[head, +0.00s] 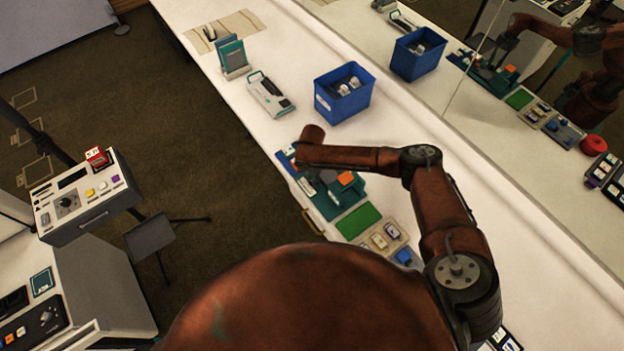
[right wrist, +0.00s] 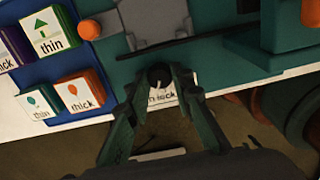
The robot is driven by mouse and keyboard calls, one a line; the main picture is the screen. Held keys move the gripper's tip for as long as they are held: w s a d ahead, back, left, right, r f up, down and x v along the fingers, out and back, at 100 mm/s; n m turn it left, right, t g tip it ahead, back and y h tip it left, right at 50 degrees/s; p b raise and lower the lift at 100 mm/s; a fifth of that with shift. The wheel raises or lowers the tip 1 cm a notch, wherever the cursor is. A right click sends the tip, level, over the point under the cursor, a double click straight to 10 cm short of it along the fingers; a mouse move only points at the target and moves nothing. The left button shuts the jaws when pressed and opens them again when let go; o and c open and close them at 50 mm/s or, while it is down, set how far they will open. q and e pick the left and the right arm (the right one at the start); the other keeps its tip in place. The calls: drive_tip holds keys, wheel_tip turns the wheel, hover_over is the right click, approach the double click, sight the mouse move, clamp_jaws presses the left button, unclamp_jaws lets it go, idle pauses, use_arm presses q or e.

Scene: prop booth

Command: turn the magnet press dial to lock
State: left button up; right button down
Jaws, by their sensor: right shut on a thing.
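The magnet press has a teal base (head: 340,208) on the white counter, partly hidden under my right arm in the head view. In the right wrist view, its teal surface (right wrist: 112,62) carries a grey plate (right wrist: 155,22) and an orange knob (right wrist: 88,30). A small dark dial (right wrist: 158,70) sits at the press's near edge. My right gripper (right wrist: 159,80) is shut on the dial, with one dark green finger on each side. A white label (right wrist: 160,98) behind the fingers ends in "lock"; its start is partly covered. My left gripper is not in view.
A blue tray (right wrist: 62,100) holds "thin" and "thick" blocks beside the press. A green mat (head: 358,221) and a beige tray (head: 398,232) lie alongside. A blue bin (head: 322,103) and a white device (head: 270,95) stand farther along. A mirror reflects the counter.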

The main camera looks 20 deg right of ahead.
drive_tip(key=n, duration=0.5)
drive_tip(key=shift+s+b, duration=0.1)
drive_tip(key=shift+b, duration=0.2)
idle(0.4)
drive_tip(key=c, duration=1.7)
unclamp_jaws()
drive_tip(key=shift+r, duration=0.1)
wheel_tip(320, 180, up, 12)
drive_tip(key=shift+f, duration=0.1)
drive_tip(key=shift+a, duration=0.1)
